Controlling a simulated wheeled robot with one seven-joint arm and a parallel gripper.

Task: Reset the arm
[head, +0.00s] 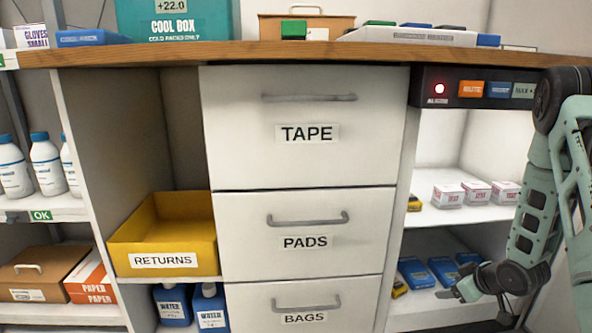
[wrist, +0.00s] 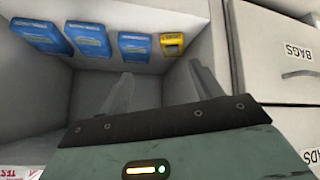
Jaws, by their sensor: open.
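My arm (head: 535,210) hangs down at the right side of the head view, in front of the open shelves right of the drawers. My gripper (head: 447,295) is at the lower right, near the lower shelf with blue packs. In the wrist view my gripper (wrist: 160,90) shows two grey fingers spread apart with nothing between them. Several blue packs (wrist: 88,41) and a yellow item (wrist: 172,43) lie beyond the fingertips, apart from them.
Closed drawers labelled TAPE (head: 309,155), PADS (head: 300,262) and BAGS (head: 305,300) stand left of my gripper. A yellow RETURNS bin (head: 163,261) sits further left. Small white boxes (head: 448,196) stand on the shelf above. The wooden counter (head: 300,54) runs across the top.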

